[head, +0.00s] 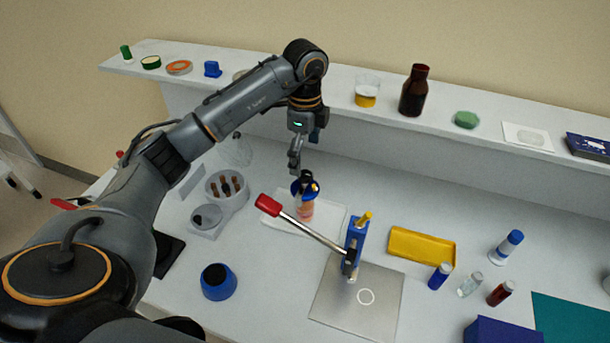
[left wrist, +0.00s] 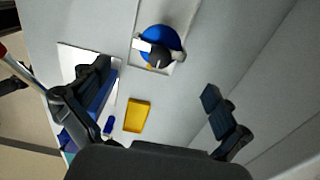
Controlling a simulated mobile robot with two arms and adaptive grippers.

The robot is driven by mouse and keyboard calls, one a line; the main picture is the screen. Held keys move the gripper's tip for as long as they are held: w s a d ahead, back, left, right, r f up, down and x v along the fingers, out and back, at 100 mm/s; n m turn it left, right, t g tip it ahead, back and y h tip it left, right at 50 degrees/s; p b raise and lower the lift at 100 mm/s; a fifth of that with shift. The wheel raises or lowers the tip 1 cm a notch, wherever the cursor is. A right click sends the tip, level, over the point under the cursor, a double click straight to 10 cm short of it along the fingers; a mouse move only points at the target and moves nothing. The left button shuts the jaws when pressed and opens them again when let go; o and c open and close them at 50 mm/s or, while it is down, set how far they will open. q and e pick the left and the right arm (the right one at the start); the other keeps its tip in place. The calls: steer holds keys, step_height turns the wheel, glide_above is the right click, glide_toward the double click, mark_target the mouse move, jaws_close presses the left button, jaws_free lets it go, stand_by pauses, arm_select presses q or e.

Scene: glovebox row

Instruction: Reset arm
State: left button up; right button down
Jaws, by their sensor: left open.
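My left arm reaches in from the left, and my left gripper (head: 296,165) hangs fingers-down over the bench. It also shows in the left wrist view (left wrist: 157,82), with its two fingers spread wide and nothing between them. Just below it in the head view stands a blue-and-black-topped bottle (head: 306,200) with an orange lower part, on a white plate (head: 333,222). In the left wrist view the blue top (left wrist: 170,38) lies ahead of the fingers, apart from them. My right gripper is not in view.
A blue press with a red-handled lever (head: 315,236) stands right of the bottle. A yellow tray (head: 422,246), small vials (head: 500,293) and a blue cup (head: 218,282) are nearby. The shelf behind bears a brown bottle (head: 413,92) and a beaker (head: 366,92).

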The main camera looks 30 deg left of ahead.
arm_select(q)
steer(key=shift+r, duration=0.95)
